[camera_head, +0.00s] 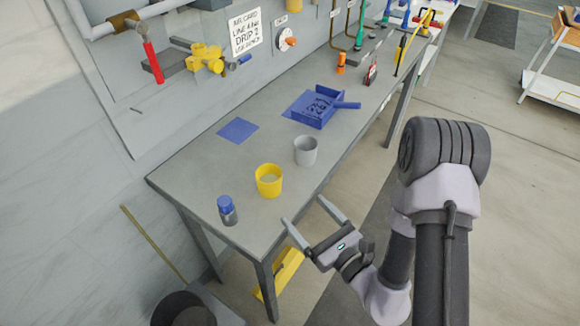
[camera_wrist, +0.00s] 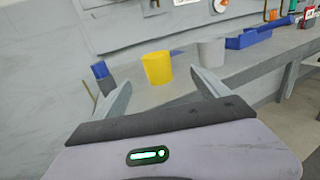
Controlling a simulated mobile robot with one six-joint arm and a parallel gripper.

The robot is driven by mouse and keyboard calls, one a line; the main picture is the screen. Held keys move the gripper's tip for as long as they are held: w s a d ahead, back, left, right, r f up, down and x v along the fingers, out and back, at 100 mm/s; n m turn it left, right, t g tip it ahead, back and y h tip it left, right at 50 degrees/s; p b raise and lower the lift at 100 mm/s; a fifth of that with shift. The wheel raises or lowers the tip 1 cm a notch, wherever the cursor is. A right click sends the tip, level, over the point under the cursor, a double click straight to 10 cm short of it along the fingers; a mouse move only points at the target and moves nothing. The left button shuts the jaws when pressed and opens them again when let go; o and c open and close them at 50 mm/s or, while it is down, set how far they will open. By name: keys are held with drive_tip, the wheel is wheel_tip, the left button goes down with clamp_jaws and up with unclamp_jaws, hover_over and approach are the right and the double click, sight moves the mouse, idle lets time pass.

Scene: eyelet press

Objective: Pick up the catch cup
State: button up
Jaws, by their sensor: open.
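Two open cups stand upright on the grey bench: a yellow cup (camera_head: 269,181) near the front edge and a light grey cup (camera_head: 305,151) behind it to the right. Which one is the catch cup I cannot tell. My gripper (camera_head: 303,210) is open and empty, off the bench's front edge, with its fingers pointing toward the yellow cup. In the wrist view the yellow cup (camera_wrist: 157,68) shows between the fingertips, beyond them and not touched.
A blue-capped bottle (camera_head: 227,210) stands left of the yellow cup. A blue square (camera_head: 238,131) and a blue tray with a handle (camera_head: 318,108) lie farther back on the bench (camera_head: 190,163). Yellow valve fittings (camera_head: 207,58) hang on the wall panel. A yellow item (camera_head: 280,272) is below the bench.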

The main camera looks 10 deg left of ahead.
approach(263, 171)
drive_tip(key=x, duration=0.7)
drive_tip(key=shift+b, duration=0.35)
drive_tip(key=c, duration=1.2)
drive_tip(key=shift+r, duration=0.15)
